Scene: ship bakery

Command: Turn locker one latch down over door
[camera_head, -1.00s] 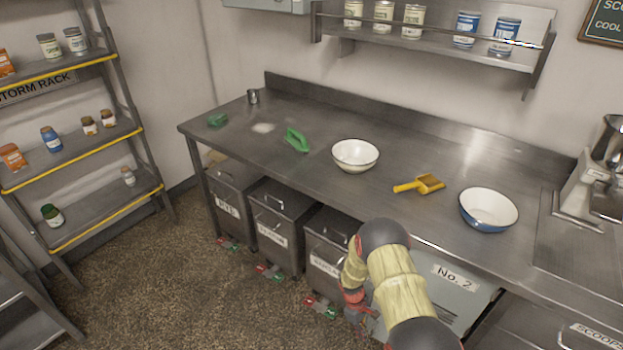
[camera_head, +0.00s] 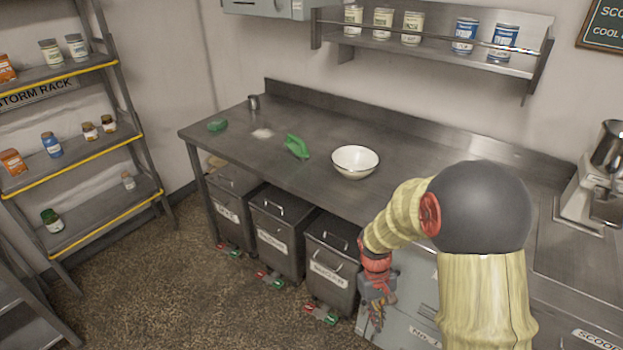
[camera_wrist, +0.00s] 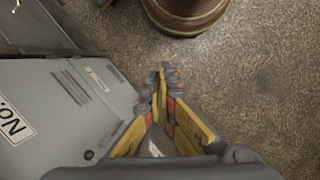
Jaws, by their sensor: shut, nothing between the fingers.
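The pale grey locker (camera_head: 400,275) is under the counter, partly behind my arm. A plate reading "No. 1" (camera_head: 425,338) shows low on its front in the head view. In the wrist view a grey locker door (camera_wrist: 70,110) with slots and a cut-off "No." label lies to the left of my fingers. My gripper (camera_head: 378,312) is low in front of the lockers, beside the rightmost bin. In the wrist view its fingers (camera_wrist: 163,78) are together, with floor beyond the tips and nothing held. I cannot make out the latch in either view.
Several lidded grey bins, one of them a bin (camera_head: 330,262) close to my gripper, stand under the steel counter (camera_head: 240,140). Red and green fittings (camera_head: 320,314) stick out at their feet. The floor (camera_head: 190,280) in front is clear. A storm rack (camera_head: 90,150) stands left.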

